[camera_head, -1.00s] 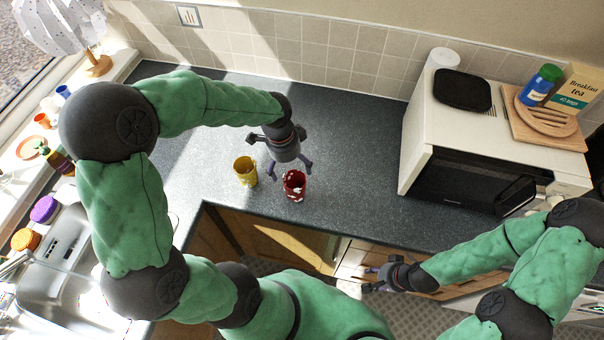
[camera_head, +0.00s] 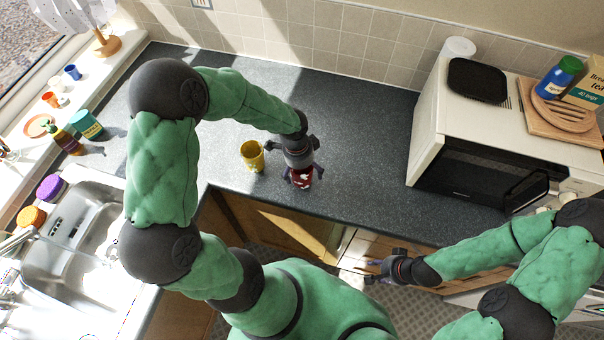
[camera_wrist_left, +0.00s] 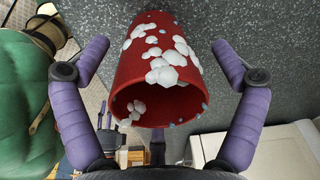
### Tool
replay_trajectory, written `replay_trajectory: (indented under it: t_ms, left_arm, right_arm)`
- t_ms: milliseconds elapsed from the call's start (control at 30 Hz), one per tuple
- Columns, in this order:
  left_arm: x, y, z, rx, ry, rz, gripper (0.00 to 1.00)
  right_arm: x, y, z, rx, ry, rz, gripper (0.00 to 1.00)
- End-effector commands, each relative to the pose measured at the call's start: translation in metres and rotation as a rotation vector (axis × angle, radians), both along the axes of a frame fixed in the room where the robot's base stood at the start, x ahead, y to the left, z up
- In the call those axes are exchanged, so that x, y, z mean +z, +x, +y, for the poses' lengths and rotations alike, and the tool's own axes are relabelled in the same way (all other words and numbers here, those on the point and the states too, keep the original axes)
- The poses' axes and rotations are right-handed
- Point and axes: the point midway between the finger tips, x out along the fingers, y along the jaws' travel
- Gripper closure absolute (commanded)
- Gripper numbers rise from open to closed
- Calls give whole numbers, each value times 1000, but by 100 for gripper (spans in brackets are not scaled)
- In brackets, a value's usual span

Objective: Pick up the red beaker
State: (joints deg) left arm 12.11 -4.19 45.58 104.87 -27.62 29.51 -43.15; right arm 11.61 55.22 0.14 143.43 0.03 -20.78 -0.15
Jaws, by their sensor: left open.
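The red beaker (camera_head: 303,181) with white and pale blue spots stands on the dark counter near its front edge. My left gripper (camera_head: 301,178) is over it from above and partly hides it in the head view. In the left wrist view the red beaker (camera_wrist_left: 157,62) lies between the spread purple fingers of my left gripper (camera_wrist_left: 166,65), with a gap visible on both sides. That gripper is open. My right gripper (camera_head: 372,271) is low, in front of the cabinets, empty, its fingers apart.
A yellow cup (camera_head: 252,156) stands just left of the red beaker. A white microwave (camera_head: 428,130) is at the right, with a board and tea box on top. The sink (camera_head: 75,235) is at the left. Counter between beaker and microwave is clear.

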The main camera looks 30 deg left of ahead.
Motion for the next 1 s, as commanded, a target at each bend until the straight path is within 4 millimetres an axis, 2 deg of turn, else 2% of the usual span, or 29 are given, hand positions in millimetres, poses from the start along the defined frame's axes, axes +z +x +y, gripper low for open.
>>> replay_trajectory:
  t_ms: [200, 267, 400, 433, 833, 1000]
  left_arm:
    - [-1, 1, 0, 1, 0, -1, 5]
    - [-1, 0, 0, 1, 0, -1, 19]
    - [-1, 0, 0, 0, 0, -1, 58]
    - [-1, 0, 0, 0, 0, -1, 64]
    - [0, 0, 0, 0, 0, 0, 65]
    - [9, 0, 0, -1, 0, -2, 65]
  right_arm:
    - [0, 0, 0, 0, 0, 0, 60]
    - [0, 0, 0, 0, 0, 0, 60]
    - [0, 0, 0, 0, 0, 0, 60]
    - [0, 0, 0, 0, 0, 0, 60]
    - [0, 0, 0, 0, 0, 0, 60]
    - [2, 0, 0, 0, 0, 0, 60]
